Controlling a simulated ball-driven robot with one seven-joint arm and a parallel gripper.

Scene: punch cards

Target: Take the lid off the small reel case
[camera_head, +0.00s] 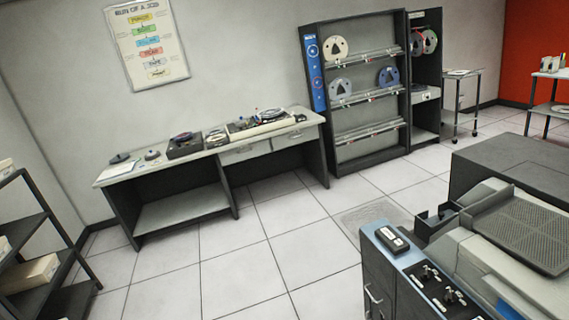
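I cannot pick out the small reel case for certain at this distance. A long desk (190,222) stands against the back wall. On its left end lie a small dark round item (119,158) and a small grey round item (152,154); either could be a case or a lid. Right of them is a dark box (184,146) with a reel or disc on top. My gripper does not show in this view.
A tape rack (365,128) with several reels stands right of the desk. A blue-fronted machine (395,262) fills the lower right. A dark shelf (40,212) with boxes is at the left edge. Tiled floor (240,265) before the desk is clear.

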